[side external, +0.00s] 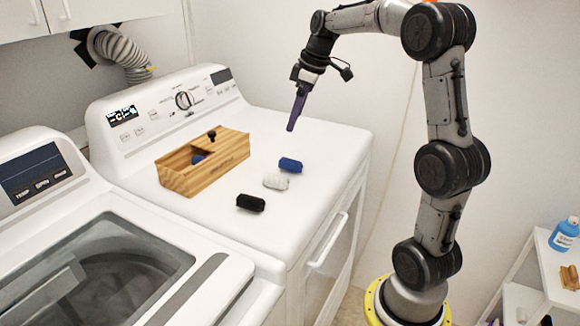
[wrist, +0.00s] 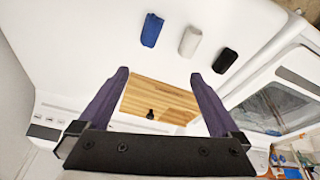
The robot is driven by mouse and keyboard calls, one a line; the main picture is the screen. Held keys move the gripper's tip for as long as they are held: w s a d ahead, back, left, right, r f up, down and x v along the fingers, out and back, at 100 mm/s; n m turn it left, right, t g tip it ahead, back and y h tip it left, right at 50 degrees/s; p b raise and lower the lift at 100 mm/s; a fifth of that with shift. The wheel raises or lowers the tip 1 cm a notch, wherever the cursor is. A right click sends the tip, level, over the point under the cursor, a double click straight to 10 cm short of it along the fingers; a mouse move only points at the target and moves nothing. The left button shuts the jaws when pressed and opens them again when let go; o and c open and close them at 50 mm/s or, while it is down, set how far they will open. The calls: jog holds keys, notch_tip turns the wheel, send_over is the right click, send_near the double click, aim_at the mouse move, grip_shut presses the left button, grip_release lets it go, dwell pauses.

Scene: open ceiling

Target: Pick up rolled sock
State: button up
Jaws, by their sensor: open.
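Three rolled socks lie in a slanting row on the white dryer top in the side view: a blue sock (side external: 290,165), a white sock (side external: 275,181) and a black sock (side external: 250,202). The wrist view also shows the blue sock (wrist: 152,30), the white sock (wrist: 190,41) and the black sock (wrist: 225,61), all beyond my fingertips. My gripper (side external: 291,129) hangs above the dryer top, above the blue sock and apart from it. In the wrist view my gripper's purple fingers (wrist: 159,72) are spread wide, with nothing between them.
A wooden box (side external: 205,166) with a black knob stands left of the socks, with something blue in its opening. The dryer's control panel (side external: 165,112) rises behind. A glass-lidded washer (side external: 110,270) adjoins at front left. Bare dryer top surrounds the socks.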

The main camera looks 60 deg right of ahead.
aim_at(291, 160)
jog(key=shift+m, duration=0.4)
jog(key=d+x, duration=0.1)
jog(key=x, duration=0.4)
jog(key=s+x, duration=0.1)
jog(key=x, duration=0.4)
jog(key=s+d+x, duration=0.1)
jog(key=x, duration=0.4)
jog(key=shift+d+f, duration=0.35)
jog(key=shift+f, duration=0.15)
jog(key=c, duration=1.4)
jog(key=shift+r, duration=0.1)
